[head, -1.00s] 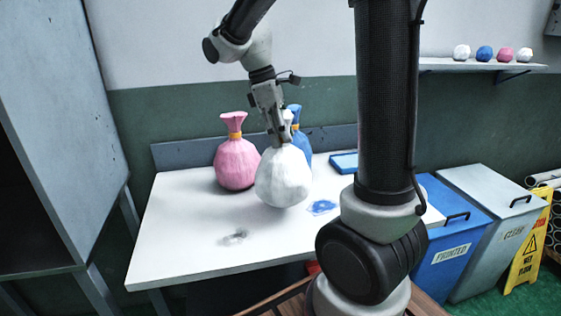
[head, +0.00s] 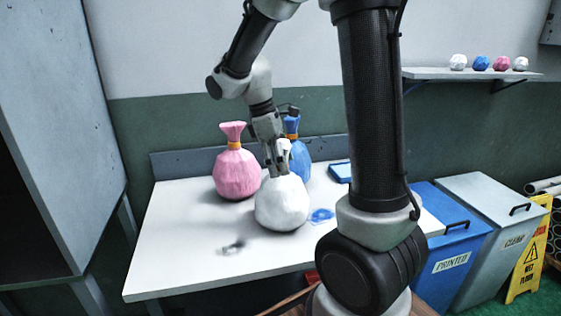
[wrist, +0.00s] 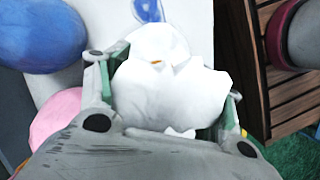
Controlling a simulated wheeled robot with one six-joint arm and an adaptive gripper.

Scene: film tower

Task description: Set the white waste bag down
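The white waste bag (head: 282,204) is upright low over the middle of the white table (head: 180,240), in front of the other bags. I cannot tell whether its base touches the tabletop. My gripper (head: 277,168) points down from above and is shut on the bag's neck, which the fingers mostly hide. In the wrist view the white bag (wrist: 170,95) fills the space between the fingers of my gripper (wrist: 165,100).
A pink bag (head: 236,176) stands to the left behind and a blue bag (head: 298,172) right behind. A blue patch (head: 321,215) and a dark smudge (head: 233,246) mark the table. Its left part is clear. Blue (head: 445,235) and grey (head: 490,230) bins stand right.

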